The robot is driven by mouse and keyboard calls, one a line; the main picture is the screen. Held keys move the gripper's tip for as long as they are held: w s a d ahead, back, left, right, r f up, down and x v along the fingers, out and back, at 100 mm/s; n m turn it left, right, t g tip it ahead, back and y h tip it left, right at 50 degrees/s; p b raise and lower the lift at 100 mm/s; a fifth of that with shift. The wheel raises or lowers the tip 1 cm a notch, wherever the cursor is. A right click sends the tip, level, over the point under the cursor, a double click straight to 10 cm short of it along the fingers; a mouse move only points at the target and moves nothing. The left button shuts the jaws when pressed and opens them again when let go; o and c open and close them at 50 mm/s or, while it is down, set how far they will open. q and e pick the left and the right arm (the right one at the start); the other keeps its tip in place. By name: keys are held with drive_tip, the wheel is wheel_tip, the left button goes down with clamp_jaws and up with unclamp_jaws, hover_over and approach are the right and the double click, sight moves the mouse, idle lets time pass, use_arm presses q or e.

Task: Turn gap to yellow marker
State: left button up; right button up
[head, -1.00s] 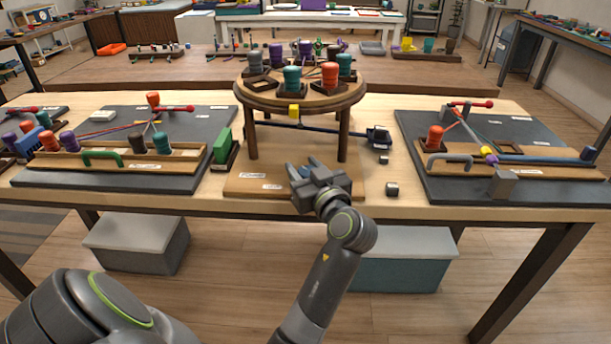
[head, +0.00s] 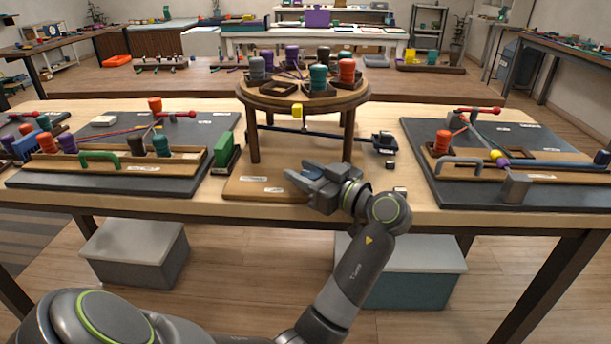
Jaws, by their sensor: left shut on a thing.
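The round wooden turntable (head: 262,97) stands on legs at the middle of the table. An empty square slot (head: 285,88), the gap, is at the front left, slightly left of the yellow marker (head: 297,111) on the front rim. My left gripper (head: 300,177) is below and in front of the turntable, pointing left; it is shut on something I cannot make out. My right gripper is not in view.
A dark board (head: 190,125) with bobbins and a green handle (head: 100,157) lies at left, beside a green block (head: 223,150). Another board (head: 470,195) with a red bobbin (head: 442,141) lies at right.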

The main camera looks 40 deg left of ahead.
use_arm(q)
drive_tip(key=shift+r, duration=0.2)
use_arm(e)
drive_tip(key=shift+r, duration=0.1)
use_arm(q)
drive_tip(key=o, duration=1)
drive_tip(key=shift+f, duration=0.1)
drive_tip(key=shift+f, duration=0.1)
